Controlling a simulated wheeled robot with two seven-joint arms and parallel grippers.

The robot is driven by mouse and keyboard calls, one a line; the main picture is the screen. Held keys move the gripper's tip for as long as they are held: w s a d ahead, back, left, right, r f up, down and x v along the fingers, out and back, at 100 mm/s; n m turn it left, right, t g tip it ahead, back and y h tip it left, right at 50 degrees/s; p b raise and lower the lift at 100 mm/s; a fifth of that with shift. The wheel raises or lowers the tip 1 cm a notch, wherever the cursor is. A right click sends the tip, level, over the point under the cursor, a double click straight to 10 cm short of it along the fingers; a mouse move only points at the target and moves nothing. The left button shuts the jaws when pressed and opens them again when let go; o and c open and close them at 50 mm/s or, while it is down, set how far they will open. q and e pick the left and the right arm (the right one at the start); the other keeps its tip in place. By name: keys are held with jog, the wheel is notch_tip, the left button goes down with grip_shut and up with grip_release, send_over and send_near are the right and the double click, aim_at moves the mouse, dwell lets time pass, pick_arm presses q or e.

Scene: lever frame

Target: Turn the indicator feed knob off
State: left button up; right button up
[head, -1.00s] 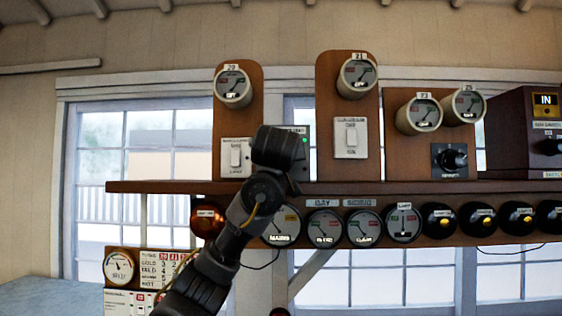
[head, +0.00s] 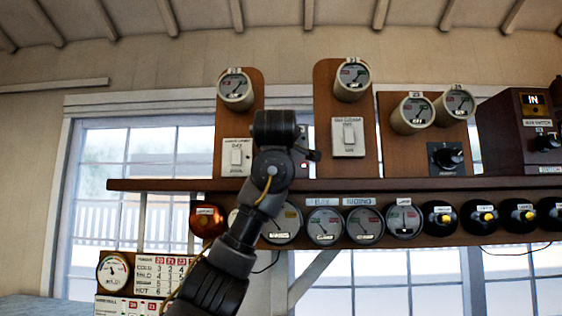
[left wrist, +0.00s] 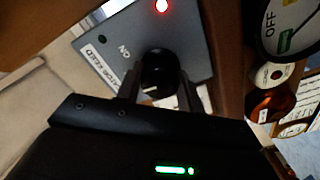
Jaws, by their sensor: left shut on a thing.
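The indicator feed knob (left wrist: 158,70) is black and round, on a grey box (left wrist: 118,38). A label with partly readable text ending in FEED and an ON mark show beside it. A red lamp (left wrist: 162,5) is lit on the box and a dark lamp sits near the label. My left gripper (left wrist: 158,92) is shut on the knob, one finger on each side. The fingers partly cover the knob and its pale pointer mark. In the head view my left arm hides most of the box, and its fingertips are hidden too. My right gripper is not in view.
Wooden boards with dials, switches (head: 348,137) and another black knob (head: 447,156) stand on a shelf (head: 400,183). Several dials (head: 324,225) and black round fittings (head: 438,217) line the front below.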

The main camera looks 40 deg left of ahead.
pick_arm(q)
jog(key=shift+n+b, duration=0.3)
jog(key=shift+n, duration=0.2)
jog(key=o, duration=1)
jog(key=shift+s, duration=0.1)
